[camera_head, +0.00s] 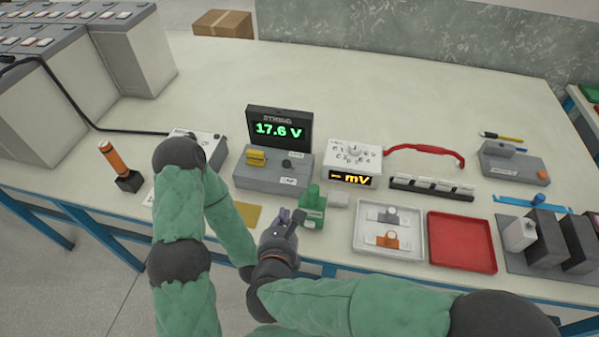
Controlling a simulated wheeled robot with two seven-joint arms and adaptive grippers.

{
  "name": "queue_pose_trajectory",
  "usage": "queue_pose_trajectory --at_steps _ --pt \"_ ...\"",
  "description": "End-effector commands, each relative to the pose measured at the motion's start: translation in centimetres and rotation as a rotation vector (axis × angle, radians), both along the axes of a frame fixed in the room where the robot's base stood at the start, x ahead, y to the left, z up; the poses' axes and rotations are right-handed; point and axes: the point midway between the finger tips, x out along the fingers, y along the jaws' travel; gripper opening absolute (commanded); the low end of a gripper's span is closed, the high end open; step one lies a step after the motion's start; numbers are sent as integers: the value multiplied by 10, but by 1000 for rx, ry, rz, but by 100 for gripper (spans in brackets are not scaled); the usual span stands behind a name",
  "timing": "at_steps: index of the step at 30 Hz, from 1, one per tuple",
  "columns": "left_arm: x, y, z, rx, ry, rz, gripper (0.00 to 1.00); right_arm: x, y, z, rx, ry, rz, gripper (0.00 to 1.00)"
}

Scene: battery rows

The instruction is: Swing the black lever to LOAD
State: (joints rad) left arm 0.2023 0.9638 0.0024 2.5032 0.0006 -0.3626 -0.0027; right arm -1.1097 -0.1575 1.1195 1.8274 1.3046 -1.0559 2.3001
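The grey switch box (272,178) stands under a display reading "17.6 V" (279,128). A small dark part (293,161) on its right top appears to be the black lever; its exact angle is too small to tell. White labels lie behind it and on the box's front, too small to read surely. My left gripper is hidden behind my arms.
A white meter (352,164) reading "mV" stands to the right, with a red cable (425,150). A white tray (417,247) and a red tray (462,242) lie at the front edge. An orange-black cylinder (113,158) stands left. The table's back is clear.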

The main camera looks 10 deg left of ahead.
Motion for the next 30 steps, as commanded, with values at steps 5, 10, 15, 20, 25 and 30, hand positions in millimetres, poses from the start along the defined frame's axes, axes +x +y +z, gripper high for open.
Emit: queue_pose_trajectory --at_steps 5,10,15,20,25,30 --pt "0 0 0 0 0 1 40 -2 1 1 15 -1 -7 0" --pt "0 0 0 0 0 1 40 -1 0 1 13 -1 -6 0" --pt "0 0 -3 0 0 0 40 5 1 -3 12 0 -8 0" --pt "0 0 -10 0 0 0 40 26 2 -13 11 1 -10 0" --pt "0 0 -20 0 0 0 40 56 6 -25 13 0 -9 0" --pt "0 0 -29 0 0 0 40 85 9 -37 11 0 -8 0"
